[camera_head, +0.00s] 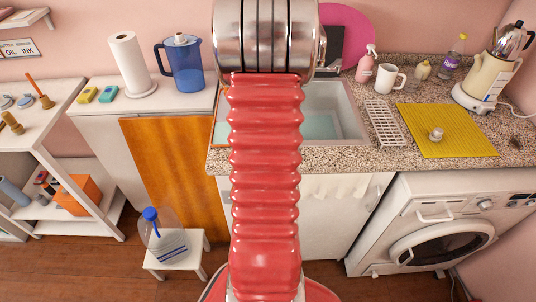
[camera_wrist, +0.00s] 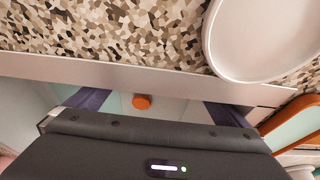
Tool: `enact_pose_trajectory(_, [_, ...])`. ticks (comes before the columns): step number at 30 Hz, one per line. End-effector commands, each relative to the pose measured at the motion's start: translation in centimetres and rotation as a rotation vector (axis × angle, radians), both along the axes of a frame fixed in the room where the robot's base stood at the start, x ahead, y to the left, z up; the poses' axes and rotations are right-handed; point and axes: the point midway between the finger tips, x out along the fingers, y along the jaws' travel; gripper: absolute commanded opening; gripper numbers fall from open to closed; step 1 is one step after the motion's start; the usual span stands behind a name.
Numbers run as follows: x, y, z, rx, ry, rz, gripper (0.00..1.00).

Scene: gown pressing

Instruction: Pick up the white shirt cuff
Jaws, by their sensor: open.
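I cannot make out a white shirt cuff for certain in either view. A pale, wavy-edged cloth (camera_head: 335,187) hangs at the cabinet front under the counter in the head view; I cannot tell whether it is part of a shirt. My gripper (camera_wrist: 157,104) shows in the wrist view as two dark bluish fingers set wide apart, open, with nothing held between them. A small orange round piece (camera_wrist: 142,101) shows between the fingers, against a pale surface. In the head view my red arm hides the gripper and part of the sink.
The speckled counter (camera_head: 345,158) holds the sink (camera_head: 345,115), a white rack (camera_head: 385,122), a yellow mat (camera_head: 455,130), a mug (camera_head: 386,79) and a kettle (camera_head: 487,80). A washing machine (camera_head: 430,225) stands right. A stool (camera_head: 180,257) with a jug stands on the floor.

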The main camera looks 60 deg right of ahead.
Motion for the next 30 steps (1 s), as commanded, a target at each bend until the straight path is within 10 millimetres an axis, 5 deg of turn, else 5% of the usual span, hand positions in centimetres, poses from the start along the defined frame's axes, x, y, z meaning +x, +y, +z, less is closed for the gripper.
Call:
enact_pose_trajectory(13, [0.0,-0.2,-0.5,0.0,0.0,-0.002,1.0])
enact_pose_trajectory(30, [0.7,-1.5,-5.3,0.0,0.0,-0.001,1.0])
